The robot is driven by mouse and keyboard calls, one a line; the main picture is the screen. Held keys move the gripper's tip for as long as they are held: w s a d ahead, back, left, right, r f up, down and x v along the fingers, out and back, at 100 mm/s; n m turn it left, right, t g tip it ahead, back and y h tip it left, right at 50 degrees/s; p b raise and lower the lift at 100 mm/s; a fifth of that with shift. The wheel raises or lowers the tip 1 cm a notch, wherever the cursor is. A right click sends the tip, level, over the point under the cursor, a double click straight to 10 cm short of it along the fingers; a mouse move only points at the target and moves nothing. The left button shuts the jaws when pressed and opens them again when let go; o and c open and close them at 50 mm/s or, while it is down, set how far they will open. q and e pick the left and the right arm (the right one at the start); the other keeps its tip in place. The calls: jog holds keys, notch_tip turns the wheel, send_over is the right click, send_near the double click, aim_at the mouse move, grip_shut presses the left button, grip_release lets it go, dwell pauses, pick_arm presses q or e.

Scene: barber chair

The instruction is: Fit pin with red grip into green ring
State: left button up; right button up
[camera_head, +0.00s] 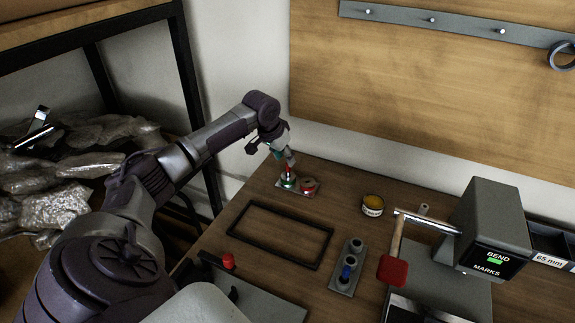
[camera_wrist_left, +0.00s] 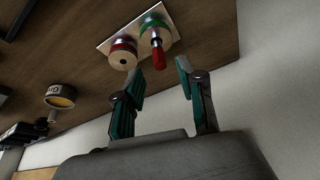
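A small light plate (camera_head: 297,192) at the back left of the table bears a green ring (camera_head: 288,182) and a red ring (camera_head: 308,183). The pin with red grip (camera_head: 288,170) stands at the green ring; in the left wrist view its red grip (camera_wrist_left: 158,52) sticks out of the green ring's centre (camera_wrist_left: 153,27). How deep it sits is hard to tell. My left gripper (camera_wrist_left: 161,75) is open and empty. Its fingertips are close to the red grip but apart from it. My right gripper is in neither view.
A dark rectangular frame (camera_head: 276,207) lies in front of the plate. A wall rises behind.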

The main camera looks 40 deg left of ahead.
pick_arm(q)
jog(key=v, duration=0.6)
jog(key=shift+r, duration=0.3)
jog(key=shift+s, duration=0.15)
